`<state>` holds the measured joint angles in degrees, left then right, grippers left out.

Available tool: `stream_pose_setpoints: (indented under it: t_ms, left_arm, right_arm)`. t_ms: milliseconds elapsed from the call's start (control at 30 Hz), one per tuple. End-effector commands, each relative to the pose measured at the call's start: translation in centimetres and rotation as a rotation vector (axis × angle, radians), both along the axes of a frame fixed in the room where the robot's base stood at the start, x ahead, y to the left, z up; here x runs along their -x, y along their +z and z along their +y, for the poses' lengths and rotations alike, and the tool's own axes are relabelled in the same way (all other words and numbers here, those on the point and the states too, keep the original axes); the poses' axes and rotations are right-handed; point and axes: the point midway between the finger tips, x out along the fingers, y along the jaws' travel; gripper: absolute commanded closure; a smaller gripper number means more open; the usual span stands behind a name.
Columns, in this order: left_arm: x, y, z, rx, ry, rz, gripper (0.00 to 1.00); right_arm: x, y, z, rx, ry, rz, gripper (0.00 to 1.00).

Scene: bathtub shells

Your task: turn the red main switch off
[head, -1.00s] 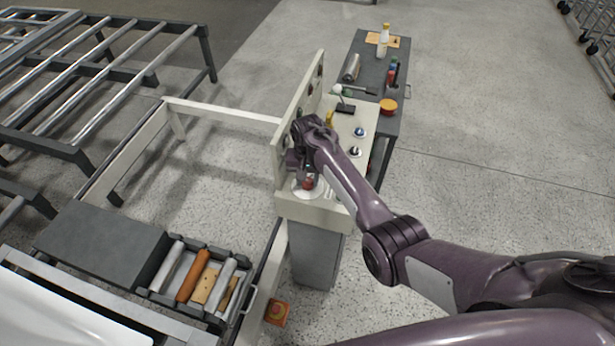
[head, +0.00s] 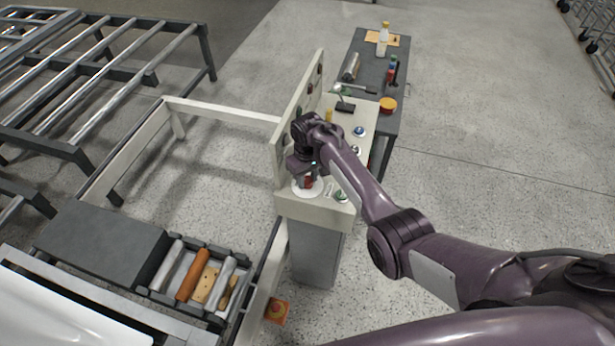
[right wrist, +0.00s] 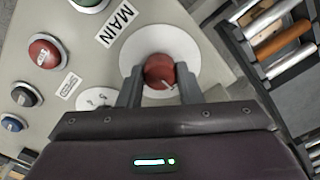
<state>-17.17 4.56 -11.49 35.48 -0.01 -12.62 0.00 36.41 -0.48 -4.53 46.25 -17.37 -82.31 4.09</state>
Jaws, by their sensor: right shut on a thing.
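The red main switch (right wrist: 159,71) is a round red knob with a pale pointer line on a white disc (right wrist: 178,45), next to a MAIN label (right wrist: 117,24) in the right wrist view. In the head view the red switch (head: 308,182) shows at the near end of the cream control panel (head: 318,208). My right gripper (right wrist: 160,84) is shut on the knob, one finger on each side. In the head view the right gripper (head: 306,174) reaches down to the panel. My left gripper is not in view.
The panel's upright back board (head: 298,110) stands close to my right wrist. A tray of rollers (head: 200,280) lies left, below the panel.

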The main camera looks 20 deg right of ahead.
Motion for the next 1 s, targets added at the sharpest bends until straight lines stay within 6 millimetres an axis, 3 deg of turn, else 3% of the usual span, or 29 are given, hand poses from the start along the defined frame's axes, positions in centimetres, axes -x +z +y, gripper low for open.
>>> stream_pose_setpoints:
  t_ms: [500, 533, 700, 1000]
  left_arm:
    - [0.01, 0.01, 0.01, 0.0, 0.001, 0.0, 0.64]
    - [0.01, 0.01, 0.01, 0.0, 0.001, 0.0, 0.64]
    - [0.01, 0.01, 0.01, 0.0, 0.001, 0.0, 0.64]
    - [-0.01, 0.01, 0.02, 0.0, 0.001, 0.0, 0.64]
  right_arm:
    - [-0.19, 0.18, 0.01, -0.001, 0.022, -0.006, 0.91]
    - [-0.19, 0.18, 0.01, -0.001, 0.022, -0.006, 0.67]
    - [-0.12, 0.12, 0.01, 0.0, 0.021, -0.004, 0.46]
    - [-0.08, 0.27, 0.02, -0.001, 0.02, -0.003, 0.46]
